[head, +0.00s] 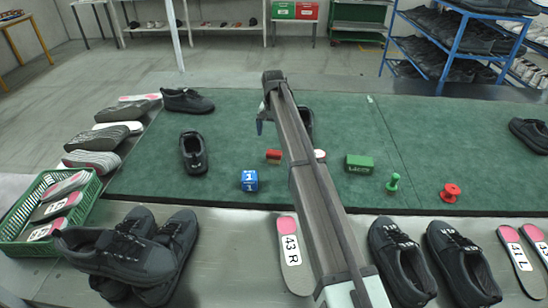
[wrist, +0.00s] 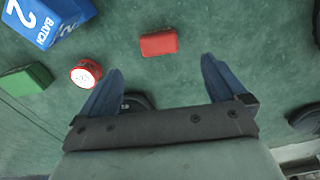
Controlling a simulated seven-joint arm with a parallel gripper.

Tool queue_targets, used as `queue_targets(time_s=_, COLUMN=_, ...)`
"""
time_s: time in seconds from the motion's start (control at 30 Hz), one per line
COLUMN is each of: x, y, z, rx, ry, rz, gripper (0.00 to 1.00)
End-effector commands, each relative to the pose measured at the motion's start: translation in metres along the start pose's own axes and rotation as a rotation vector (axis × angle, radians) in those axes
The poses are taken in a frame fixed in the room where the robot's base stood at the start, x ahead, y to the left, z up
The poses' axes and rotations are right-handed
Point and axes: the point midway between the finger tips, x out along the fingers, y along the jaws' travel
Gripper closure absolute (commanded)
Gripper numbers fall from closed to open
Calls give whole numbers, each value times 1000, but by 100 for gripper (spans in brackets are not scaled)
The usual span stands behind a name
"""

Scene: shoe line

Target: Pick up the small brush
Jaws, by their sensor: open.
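My gripper (wrist: 161,66) is open and empty, with its two blue fingers wide apart over the green mat. In the head view one blue finger of my gripper (head: 260,126) shows beside the arm. A small red block-shaped piece (wrist: 158,43) lies on the mat just beyond the fingertips, roughly between them in the picture. The red piece also shows in the head view (head: 273,156), left of my arm. It may be the small brush, but I cannot make out bristles. No other thing in view is clearly a brush.
Near the red piece lie a blue box (head: 249,180), a round red-and-white item (wrist: 86,73) and a green block (head: 360,164). A green knobbed piece (head: 393,182) and a red spool (head: 450,193) sit further right. A dark shoe (wrist: 137,101) shows between the fingers.

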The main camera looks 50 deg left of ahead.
Motion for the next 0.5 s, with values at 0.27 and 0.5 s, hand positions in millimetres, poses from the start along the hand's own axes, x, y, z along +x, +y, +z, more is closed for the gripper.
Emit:
queue_targets(time_s=0.27, x=46, y=0, z=1, rx=-2, ry=-2, rz=0, gripper=2)
queue_targets(time_s=0.5, x=72, y=0, z=0, rx=-3, ry=0, rz=0, gripper=2)
